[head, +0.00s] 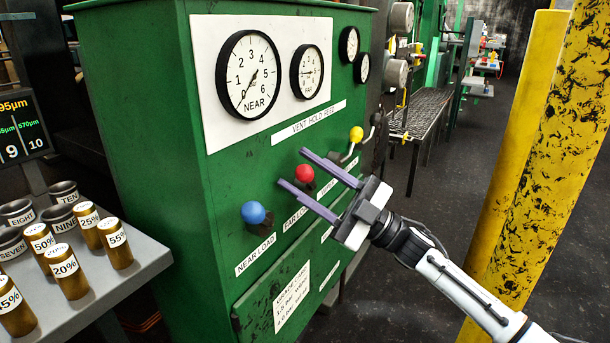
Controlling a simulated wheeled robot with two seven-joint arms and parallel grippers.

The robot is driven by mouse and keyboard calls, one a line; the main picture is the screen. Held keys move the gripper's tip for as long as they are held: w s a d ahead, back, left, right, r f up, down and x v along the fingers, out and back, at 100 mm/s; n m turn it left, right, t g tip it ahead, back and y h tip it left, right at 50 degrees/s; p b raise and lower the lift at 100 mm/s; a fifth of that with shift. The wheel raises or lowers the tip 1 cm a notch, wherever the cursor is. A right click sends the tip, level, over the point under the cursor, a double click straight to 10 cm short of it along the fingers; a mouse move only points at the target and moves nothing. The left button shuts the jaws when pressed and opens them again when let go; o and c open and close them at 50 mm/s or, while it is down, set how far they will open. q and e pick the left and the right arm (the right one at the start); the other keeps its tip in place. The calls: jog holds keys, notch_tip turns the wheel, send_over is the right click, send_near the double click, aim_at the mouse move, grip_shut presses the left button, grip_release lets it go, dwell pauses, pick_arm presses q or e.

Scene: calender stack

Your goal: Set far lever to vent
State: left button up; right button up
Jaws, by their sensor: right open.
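The green cabinet (150,120) carries a row of levers on its front face. The lever with a red knob (304,174) sits above a label (294,218) that seems to read "FAR LOAD", partly hidden. My right gripper (292,168) is open. Its two purple fingers lie one above and one below the red knob in the picture; I cannot tell whether they touch it. A strip (309,123) above the levers reads "VENT HOLD FEED". The small far gauge (307,72) is above it. My left gripper is out of view.
A blue-knobbed lever (253,212), labelled "NEAR LOAD", is left of the red one. A yellow-knobbed lever (356,134) is to the right. A grey shelf (142,262) with labelled cylinders stands at left. A yellow post (545,160) stands right, close to my right arm.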

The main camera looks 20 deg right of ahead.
jog(key=v, duration=1)
jog(key=shift+f+b, duration=0.15)
jog(key=shift+b, duration=0.2)
jog(key=shift+s, duration=0.1)
